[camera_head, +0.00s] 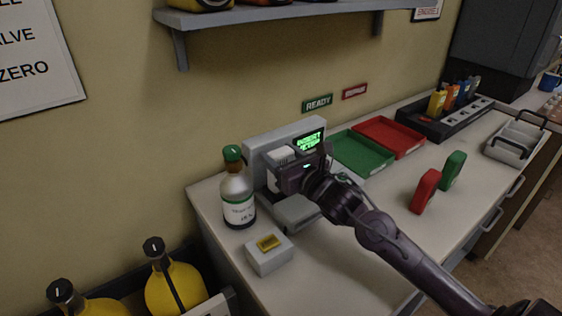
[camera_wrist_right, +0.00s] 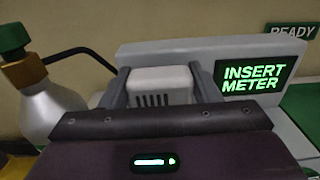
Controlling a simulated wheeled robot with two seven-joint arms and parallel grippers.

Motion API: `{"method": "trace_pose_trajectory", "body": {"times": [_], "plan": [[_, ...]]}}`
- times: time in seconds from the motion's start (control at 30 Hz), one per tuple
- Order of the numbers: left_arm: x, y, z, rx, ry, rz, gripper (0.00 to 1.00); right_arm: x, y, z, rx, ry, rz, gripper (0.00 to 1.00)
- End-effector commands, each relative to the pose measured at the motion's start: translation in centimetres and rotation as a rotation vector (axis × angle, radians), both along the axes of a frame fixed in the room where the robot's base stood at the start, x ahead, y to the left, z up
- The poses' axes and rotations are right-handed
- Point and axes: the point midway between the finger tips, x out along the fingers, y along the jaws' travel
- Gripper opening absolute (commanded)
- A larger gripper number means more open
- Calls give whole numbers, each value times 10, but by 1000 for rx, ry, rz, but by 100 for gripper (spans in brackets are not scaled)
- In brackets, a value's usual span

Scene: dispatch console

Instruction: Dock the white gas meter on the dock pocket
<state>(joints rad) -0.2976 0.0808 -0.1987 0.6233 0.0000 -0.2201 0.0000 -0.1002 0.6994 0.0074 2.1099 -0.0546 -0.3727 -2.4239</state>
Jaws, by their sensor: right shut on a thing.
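The white gas meter (camera_head: 283,153) is in my right gripper (camera_head: 287,162), in front of the grey dock's back panel (camera_head: 262,144). In the wrist view the vented white meter (camera_wrist_right: 160,84) sits between the two grey fingers, which are shut on it. The dock's screen (camera_wrist_right: 251,77) reads INSERT METER in green. The grey dock base (camera_head: 297,212) lies below the gripper. The pocket itself is hidden behind the meter and gripper, so I cannot tell whether the meter touches it. My left gripper is not in view.
A green-capped bottle (camera_head: 238,190) stands close left of the dock. A white box with a yellow top (camera_head: 268,254) is in front. Green (camera_head: 366,157) and red (camera_head: 398,135) trays lie to the right. Red (camera_head: 424,191) and green (camera_head: 453,170) handheld items stand farther right.

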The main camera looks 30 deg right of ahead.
Motion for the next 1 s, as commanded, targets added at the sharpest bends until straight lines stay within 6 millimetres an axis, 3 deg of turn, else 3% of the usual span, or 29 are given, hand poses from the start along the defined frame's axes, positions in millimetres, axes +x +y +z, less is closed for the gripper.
{"method": "trace_pose_trajectory", "body": {"times": [0.13,0.5,0.53,0.67,1.0], "plan": [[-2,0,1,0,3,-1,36,0,0,-15,1,-3,-1,23],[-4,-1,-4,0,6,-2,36,0,0,-20,-1,-4,-1,23],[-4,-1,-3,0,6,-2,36,0,0,-20,-1,-2,-1,59],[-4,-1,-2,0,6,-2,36,0,0,-19,-1,-2,-1,76],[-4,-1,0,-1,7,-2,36,0,0,-17,0,-2,-1,78]]}}
